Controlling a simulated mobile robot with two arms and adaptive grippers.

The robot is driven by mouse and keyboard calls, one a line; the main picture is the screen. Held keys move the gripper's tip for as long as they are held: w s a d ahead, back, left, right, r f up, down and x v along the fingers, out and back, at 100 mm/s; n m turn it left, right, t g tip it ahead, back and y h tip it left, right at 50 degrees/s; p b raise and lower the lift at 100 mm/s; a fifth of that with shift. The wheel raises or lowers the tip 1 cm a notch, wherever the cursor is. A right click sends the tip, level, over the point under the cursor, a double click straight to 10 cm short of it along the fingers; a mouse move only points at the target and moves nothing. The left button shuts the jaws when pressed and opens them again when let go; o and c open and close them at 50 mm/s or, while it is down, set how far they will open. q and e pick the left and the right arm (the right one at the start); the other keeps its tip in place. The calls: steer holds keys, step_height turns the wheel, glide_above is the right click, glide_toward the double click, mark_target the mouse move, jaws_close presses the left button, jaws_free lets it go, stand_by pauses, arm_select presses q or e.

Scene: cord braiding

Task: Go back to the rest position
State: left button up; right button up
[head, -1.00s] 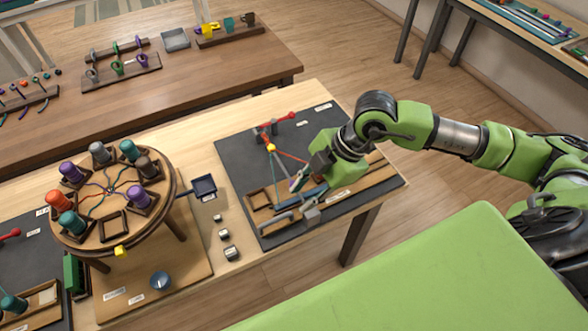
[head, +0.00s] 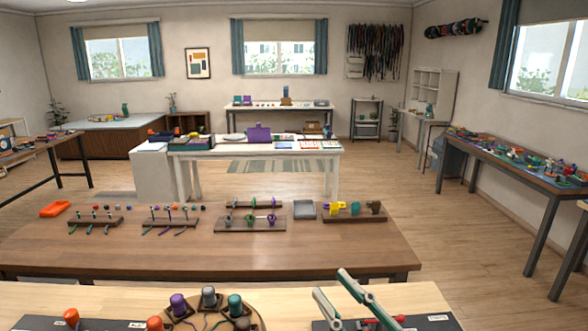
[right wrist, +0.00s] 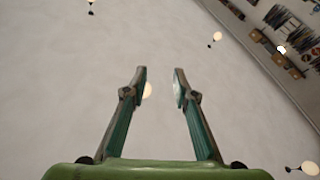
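My right gripper (head: 330,283) rises into the bottom of the head view, fingers pointing up, over the near table's dark mat (head: 440,323). In the right wrist view my right gripper (right wrist: 160,72) is open, with nothing between its two green fingers and only ceiling behind them. The round braiding stand with purple, grey and teal bobbins (head: 235,305) is cut off by the bottom edge, left of the gripper. The gripper is apart from it. My left gripper is not in view.
A white table (head: 250,146) stands farther back. A cluttered side table (head: 510,168) stands at right. The floor (head: 450,235) between is clear.

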steer(key=w+d+f+m+t+h, duration=0.25)
steer(key=d+f+m+h, duration=0.35)
steer(key=d+m+h, duration=0.3)
steer(key=s+d+f+m+g+h, duration=0.1)
steer(key=s+d+f+g+h, duration=0.2)
steer(key=f, duration=0.5)
steer(key=s+d+f+m+g+h, duration=0.1)
steer(key=d+f+g+h, duration=0.25)
steer(key=f, duration=0.45)
steer(key=s+a+f+n+g+y, duration=0.2)
steer(key=s+f+g, duration=0.8)
steer(key=s+f, duration=0.7)
steer(key=s+f+g+b, duration=0.1)
steer(key=s+f, duration=0.1)
steer(key=f, duration=1.2)
steer(key=s+f+b, duration=0.1)
steer(key=s+f, duration=0.2)
steer(key=f, duration=1)
steer(key=s+d+f+g+b, duration=0.1)
steer(key=s+d+f+b, duration=0.1)
steer(key=s+f, duration=1.4)
steer(key=shift+d+f, duration=0.3)
steer(key=shift+d, duration=0.2)
